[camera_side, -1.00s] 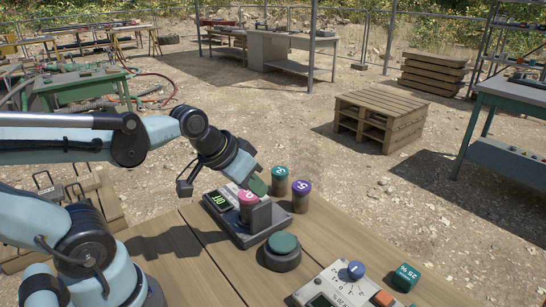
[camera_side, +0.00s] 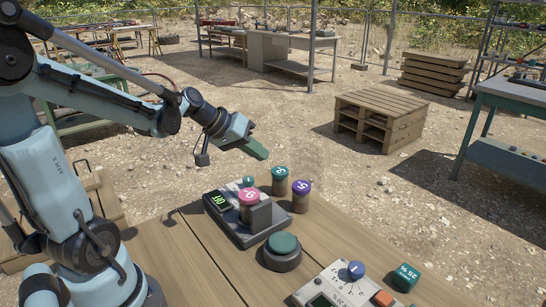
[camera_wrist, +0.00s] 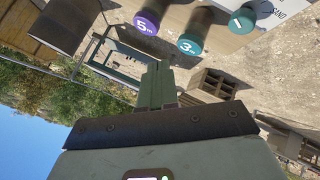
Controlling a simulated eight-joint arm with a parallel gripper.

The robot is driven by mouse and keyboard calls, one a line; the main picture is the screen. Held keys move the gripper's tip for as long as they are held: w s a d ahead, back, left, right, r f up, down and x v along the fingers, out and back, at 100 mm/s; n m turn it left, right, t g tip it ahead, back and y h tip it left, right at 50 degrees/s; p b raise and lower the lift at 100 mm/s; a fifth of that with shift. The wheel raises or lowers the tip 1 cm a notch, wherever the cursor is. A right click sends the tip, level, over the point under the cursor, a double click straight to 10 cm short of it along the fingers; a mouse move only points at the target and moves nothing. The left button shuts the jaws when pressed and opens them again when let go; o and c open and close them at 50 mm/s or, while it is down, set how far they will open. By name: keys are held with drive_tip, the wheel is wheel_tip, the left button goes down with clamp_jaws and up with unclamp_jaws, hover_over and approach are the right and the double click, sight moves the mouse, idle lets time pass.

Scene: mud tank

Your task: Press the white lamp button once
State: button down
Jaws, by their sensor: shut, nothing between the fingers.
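No white button shows clearly in either view. A round teal button (camera_side: 283,243) on a dark round base stands on the wooden bench in the side view, near the front. My gripper (camera_side: 262,152) has green fingers. It is shut and empty, in the air above and behind the numbered jars, well away from the teal button. In the wrist view its fingers (camera_wrist: 157,70) are together, with nothing between them.
A scale (camera_side: 240,231) with a green display bears a pink-lidded jar (camera_side: 249,197) beside a grey block (camera_side: 262,217). Teal-lidded (camera_side: 279,173) and purple-lidded (camera_side: 301,188) jars stand behind. A dial panel (camera_side: 335,286) and teal cube (camera_side: 405,277) are at the front right.

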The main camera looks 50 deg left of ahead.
sight(263, 198)
drive_tip(key=shift+f, duration=4.4)
drive_tip(key=shift+f, duration=0.15)
drive_tip(key=shift+f, duration=0.3)
drive_tip(key=shift+f, duration=0.5)
drive_tip(key=shift+r, duration=0.95)
